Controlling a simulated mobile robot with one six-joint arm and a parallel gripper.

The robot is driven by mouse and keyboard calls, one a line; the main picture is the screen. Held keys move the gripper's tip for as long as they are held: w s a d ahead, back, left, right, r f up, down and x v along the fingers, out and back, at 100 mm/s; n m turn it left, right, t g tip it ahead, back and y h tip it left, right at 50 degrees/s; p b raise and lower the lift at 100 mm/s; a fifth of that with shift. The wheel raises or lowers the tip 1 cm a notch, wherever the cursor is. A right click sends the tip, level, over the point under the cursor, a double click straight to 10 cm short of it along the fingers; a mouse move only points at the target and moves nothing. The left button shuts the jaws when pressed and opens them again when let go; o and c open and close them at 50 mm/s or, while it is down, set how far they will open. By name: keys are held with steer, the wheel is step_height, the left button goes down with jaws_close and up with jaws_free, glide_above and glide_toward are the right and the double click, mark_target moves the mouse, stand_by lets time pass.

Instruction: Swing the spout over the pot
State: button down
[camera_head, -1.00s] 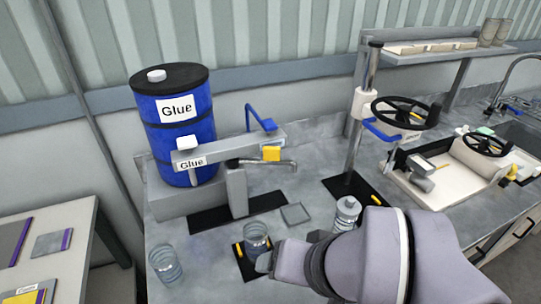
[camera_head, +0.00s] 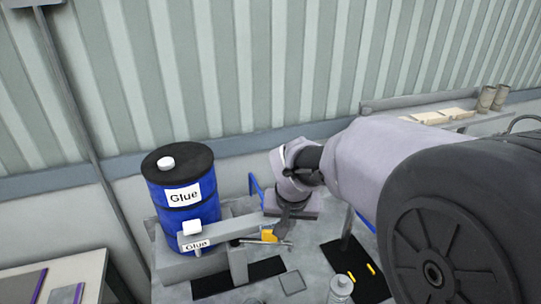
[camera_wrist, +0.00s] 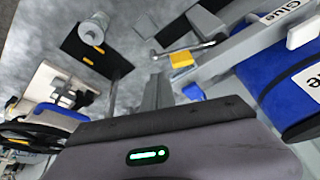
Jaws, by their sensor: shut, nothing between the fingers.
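The spout (camera_head: 262,242) is a thin grey pipe reaching right from the grey stand beside the blue glue drum (camera_head: 185,210); a yellow block (camera_head: 269,235) sits by it. The spout also shows in the wrist view (camera_wrist: 184,49). My gripper (camera_head: 280,236) is shut and empty, pointing down close to the spout and yellow block; I cannot tell if it touches. Its fingers show in the wrist view (camera_wrist: 156,80).
A blue handle (camera_head: 256,186) rises behind the spout. A side table (camera_head: 75,270) is at the left. My arm hides the right side.

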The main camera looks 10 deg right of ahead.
mark_target(265, 241)
steer(key=shift+w+f, duration=0.2)
steer(key=shift+w, duration=0.35)
steer(key=shift+w+f, duration=0.15)
steer(key=shift+w, duration=0.35)
steer(key=b+x, duration=0.1)
steer(key=x, duration=0.9)
steer(key=shift+s+d+f, duration=0.1)
steer(key=shift+s, duration=0.05)
